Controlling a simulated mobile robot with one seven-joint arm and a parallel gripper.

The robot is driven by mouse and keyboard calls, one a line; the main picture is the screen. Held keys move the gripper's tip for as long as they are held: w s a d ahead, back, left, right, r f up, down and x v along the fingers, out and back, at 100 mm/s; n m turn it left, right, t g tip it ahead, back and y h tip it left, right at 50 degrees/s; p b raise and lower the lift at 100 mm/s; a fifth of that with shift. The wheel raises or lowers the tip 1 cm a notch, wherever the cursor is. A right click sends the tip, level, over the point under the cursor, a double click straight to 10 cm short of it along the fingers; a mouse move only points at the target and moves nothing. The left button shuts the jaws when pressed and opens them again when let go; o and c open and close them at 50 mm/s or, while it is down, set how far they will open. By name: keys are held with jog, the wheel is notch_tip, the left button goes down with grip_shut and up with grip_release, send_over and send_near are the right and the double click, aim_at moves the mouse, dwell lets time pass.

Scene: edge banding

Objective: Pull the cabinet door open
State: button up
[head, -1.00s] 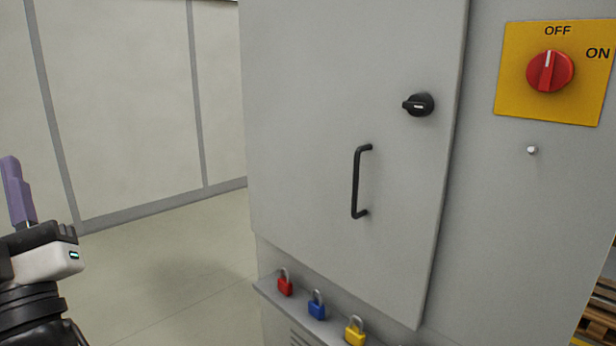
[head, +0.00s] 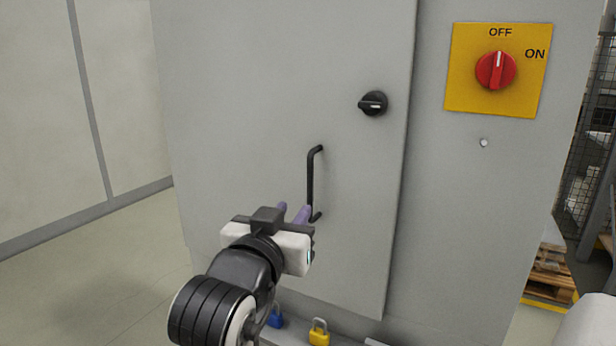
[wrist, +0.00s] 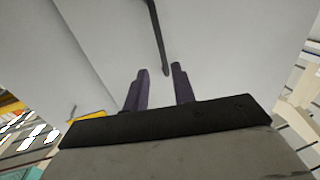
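The grey cabinet door (head: 255,110) is shut in the head view. Its black bar handle (head: 311,180) stands upright near the door's right side, and a black knob (head: 373,103) sits above it to the right. My gripper (head: 294,211) is in front of the door at the handle's lower end, with purple fingers pointing at the door. In the wrist view the fingers (wrist: 160,75) are apart with a gap between them, and the handle (wrist: 158,35) lies just beyond the tips, its end near the right finger. Nothing is held.
A yellow plate with a red rotary switch (head: 496,70) is right of the door. A blue padlock (head: 275,317) and a yellow padlock (head: 319,332) are on a ledge below. Pallets (head: 550,268) stand at the right. Open floor (head: 90,280) lies to the left.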

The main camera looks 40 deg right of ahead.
aim_at(309, 188)
jog(key=p+x, duration=0.8)
jog(key=x, duration=0.3)
jog(key=shift+w+d, duration=0.15)
jog(key=shift+w, duration=0.1)
jog(key=shift+c, duration=0.5)
grip_shut()
